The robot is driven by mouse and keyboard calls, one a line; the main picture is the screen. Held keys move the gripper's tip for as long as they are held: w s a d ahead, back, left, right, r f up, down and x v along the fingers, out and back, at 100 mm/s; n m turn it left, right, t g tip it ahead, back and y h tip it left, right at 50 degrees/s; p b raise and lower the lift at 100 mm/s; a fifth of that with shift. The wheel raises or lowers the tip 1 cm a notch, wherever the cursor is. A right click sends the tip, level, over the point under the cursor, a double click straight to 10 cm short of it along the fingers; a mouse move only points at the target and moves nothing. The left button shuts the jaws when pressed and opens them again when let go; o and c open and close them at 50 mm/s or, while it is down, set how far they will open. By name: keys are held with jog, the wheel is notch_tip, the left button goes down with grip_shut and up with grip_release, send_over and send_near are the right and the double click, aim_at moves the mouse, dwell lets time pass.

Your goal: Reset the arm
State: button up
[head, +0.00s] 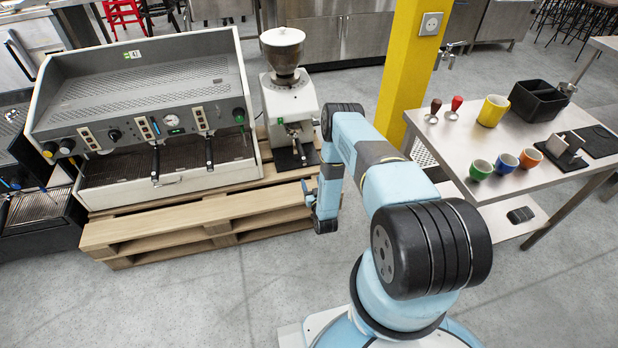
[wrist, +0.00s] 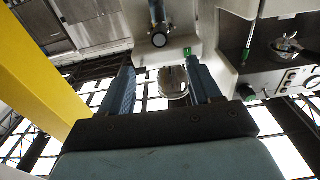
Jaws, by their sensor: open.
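My gripper (head: 308,192) hangs in front of the pallet's right end, below and a little right of the coffee grinder (head: 284,95) in the head view. My blue arm reaches forward from the lower right and bends down to it. In the wrist view my gripper (wrist: 160,66) shows two blue fingers spread apart. Nothing is held between them. A round shiny part shows in the gap beyond the fingers, with a small green tag near the right fingertip; I cannot tell how far off they are.
A grey espresso machine (head: 150,110) and the grinder stand on a wooden pallet (head: 190,228). A yellow pillar (head: 408,70) rises at the right. A steel table (head: 450,150) holds several cups, two tampers and a black box (head: 538,100). The floor in front of the pallet is clear.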

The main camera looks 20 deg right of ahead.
jog(key=w+r+g, duration=0.1)
jog(key=w+r, duration=0.4)
jog(key=r, duration=0.4)
jog(key=w+r+n+g, duration=0.1)
jog(key=w+r, duration=0.4)
jog(key=r, duration=0.3)
jog(key=w+r+g, duration=0.1)
jog(key=w+r, duration=0.5)
jog(key=r, duration=0.3)
jog(key=s+r+g, duration=0.2)
jog(key=r, duration=1.1)
jog(key=s+r+g, duration=0.1)
jog(key=s+r, duration=0.1)
jog(key=r, duration=1.1)
jog(key=s+r+g, duration=0.3)
jog(key=s+r, duration=1.6)
jog(key=s, duration=0.3)
jog(key=s+r+g, duration=0.1)
jog(key=s+g, duration=0.1)
jog(key=s, duration=1.3)
jog(key=s+r+g, duration=0.1)
jog(key=s+r, duration=0.1)
jog(key=s, duration=1.2)
jog(key=shift+s+r+m+g, duration=0.25)
jog(key=shift+s+m+g, duration=0.15)
jog(key=shift+a, duration=0.1)
